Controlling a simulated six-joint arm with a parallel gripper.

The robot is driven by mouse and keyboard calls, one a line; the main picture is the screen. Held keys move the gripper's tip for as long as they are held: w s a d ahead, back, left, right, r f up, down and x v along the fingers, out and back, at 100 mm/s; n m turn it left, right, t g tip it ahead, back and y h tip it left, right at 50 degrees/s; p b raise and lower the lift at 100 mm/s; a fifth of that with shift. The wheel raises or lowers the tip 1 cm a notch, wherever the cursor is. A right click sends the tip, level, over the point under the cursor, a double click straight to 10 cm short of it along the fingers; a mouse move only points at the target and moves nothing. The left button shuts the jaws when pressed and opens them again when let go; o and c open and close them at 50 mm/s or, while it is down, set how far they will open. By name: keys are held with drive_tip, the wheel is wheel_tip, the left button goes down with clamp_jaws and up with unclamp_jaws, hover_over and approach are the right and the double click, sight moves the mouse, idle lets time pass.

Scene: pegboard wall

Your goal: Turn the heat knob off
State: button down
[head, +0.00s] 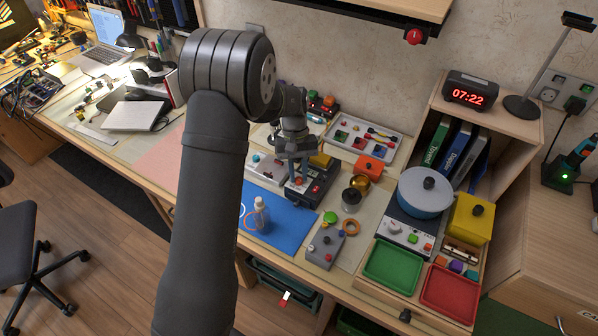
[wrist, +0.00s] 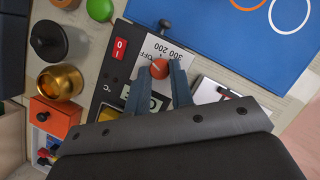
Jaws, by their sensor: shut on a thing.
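The heat knob (wrist: 160,68) is a small orange-red knob on the panel of a dark control unit (wrist: 113,72), with OFF, 200 and 300 printed around it. A pale pointer line shows on its face, but I cannot tell exactly which mark it points to. My gripper (wrist: 163,78) has one finger on each side of the knob and is shut on it. In the head view, my gripper (head: 298,170) reaches down onto the same unit (head: 322,184), and the knob is partly hidden by the fingers.
A red rocker switch (wrist: 120,48) sits beside the knob's panel. A blue mat (head: 285,230) with a clear bottle (head: 261,215) lies in front. A brass cup (head: 360,183), an orange box (head: 370,167) and a blue pot (head: 426,196) stand to the right.

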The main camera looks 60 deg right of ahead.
drive_tip(key=shift+n, duration=0.5)
drive_tip(key=c, duration=1.3)
unclamp_jaws()
drive_tip(key=shift+o, duration=0.2)
drive_tip(key=shift+w+r, duration=0.1)
drive_tip(key=v, duration=1.7)
drive_tip(key=shift+w+a, duration=0.15)
drive_tip(key=shift+w, duration=0.15)
